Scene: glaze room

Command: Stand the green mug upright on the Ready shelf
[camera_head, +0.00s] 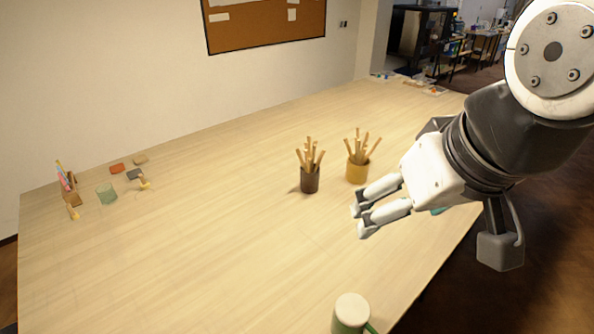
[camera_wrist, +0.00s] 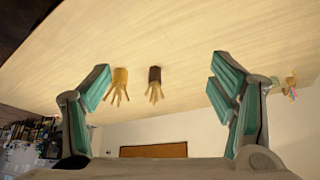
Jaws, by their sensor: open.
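A green mug (camera_head: 349,320) stands at the bottom edge of the head view, partly cut off. It has a pale, closed-looking top and a green handle at its right, so it appears to be upside down. My gripper (camera_head: 360,220) is open and empty above the table, up and slightly right of the mug and apart from it. In the wrist view its teal-padded fingers (camera_wrist: 160,100) are wide apart with nothing between them. The mug does not show in the wrist view. I see no shelf marked Ready in either view.
A dark brown cup (camera_head: 310,183) and a yellow cup (camera_head: 357,171), both holding sticks, stand near my gripper. The table's (camera_head: 210,260) middle and front left are clear.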

